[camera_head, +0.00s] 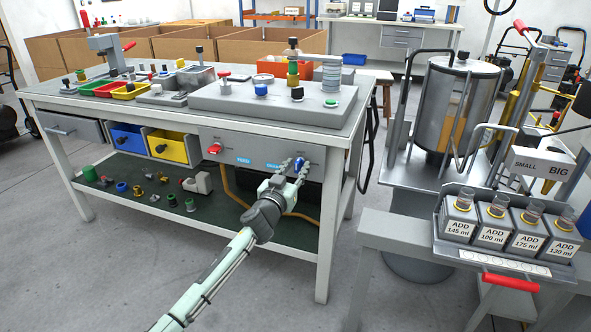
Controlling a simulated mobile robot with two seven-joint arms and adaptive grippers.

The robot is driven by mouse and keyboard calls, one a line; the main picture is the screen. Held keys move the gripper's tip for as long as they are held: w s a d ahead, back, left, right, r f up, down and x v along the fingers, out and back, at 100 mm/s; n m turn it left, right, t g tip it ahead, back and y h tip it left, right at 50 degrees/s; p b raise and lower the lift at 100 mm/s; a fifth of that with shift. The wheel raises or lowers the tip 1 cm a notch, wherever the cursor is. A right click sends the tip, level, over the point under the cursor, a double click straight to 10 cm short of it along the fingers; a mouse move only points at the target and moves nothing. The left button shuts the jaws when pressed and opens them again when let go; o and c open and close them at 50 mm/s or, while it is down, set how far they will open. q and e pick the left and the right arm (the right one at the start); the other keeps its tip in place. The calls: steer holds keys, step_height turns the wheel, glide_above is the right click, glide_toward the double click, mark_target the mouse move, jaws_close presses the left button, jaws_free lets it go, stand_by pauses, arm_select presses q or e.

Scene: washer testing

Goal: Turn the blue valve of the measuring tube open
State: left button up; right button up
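A blue valve knob (299,163) is on the right part of the grey front panel of the workbench. My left gripper (293,171) is right in front of it, with its two fingers apart and their tips close to the knob. I cannot tell whether they touch it. The fingers partly cover the knob. A red knob (214,149) is on the same panel further left. My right gripper is not in view.
The workbench (130,112) carries trays and fittings, with more parts on its lower shelf. To the right are a metal tank (458,105) and a rack of labelled cups (508,232) with a red handle (511,282). The floor in front is clear.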

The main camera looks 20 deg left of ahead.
arm_select(q)
steer(key=shift+c, duration=0.5)
steer(key=c, duration=0.5)
jaws_close()
